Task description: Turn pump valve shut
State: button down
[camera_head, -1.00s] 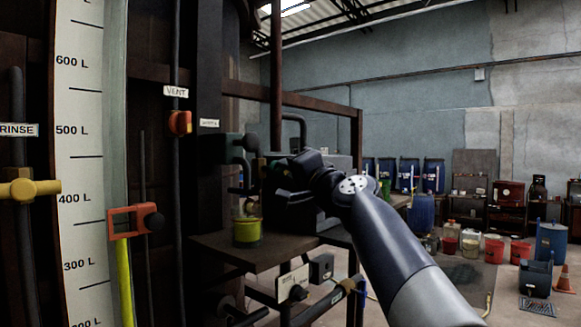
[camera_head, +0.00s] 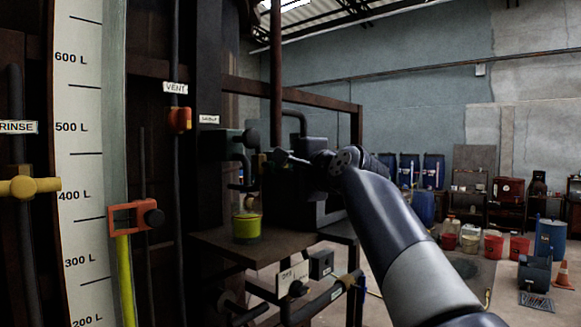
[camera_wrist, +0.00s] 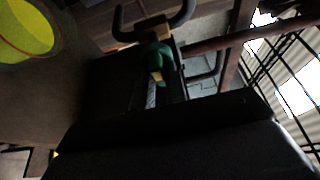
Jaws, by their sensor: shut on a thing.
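A valve with a brass body (camera_wrist: 140,31) and a green handle (camera_wrist: 154,56) shows at the top middle of the wrist view, on a dark bent pipe. My gripper (camera_wrist: 152,84) is at the green handle and shut on it; its dark body fills the lower part of that view. In the head view my gripper (camera_head: 270,165) is beside the brass valve body (camera_head: 256,166), above the brown shelf (camera_head: 262,250). My wrist hides most of the valve and its handle there, so the handle's angle is hard to tell.
A yellow bucket (camera_head: 246,228) stands on the shelf just below my gripper; it also shows in the wrist view (camera_wrist: 26,28). An orange vent handle (camera_head: 180,120) and an orange clamp (camera_head: 128,218) are to the left. Pipes run below the shelf. Buckets and drums stand far right.

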dwell(0.4)
jog(key=c, duration=1.4)
grip_release()
jog(key=shift+c, duration=0.2)
jog(key=b+v, duration=0.4)
jog(key=v, duration=0.6)
jog(key=shift+s+d, duration=0.15)
jog(key=shift+s, duration=0.2)
jog(key=shift+w, duration=0.1)
jog(key=p+x, duration=0.4)
jog(key=x, duration=0.7)
jog(key=shift+d, duration=0.1)
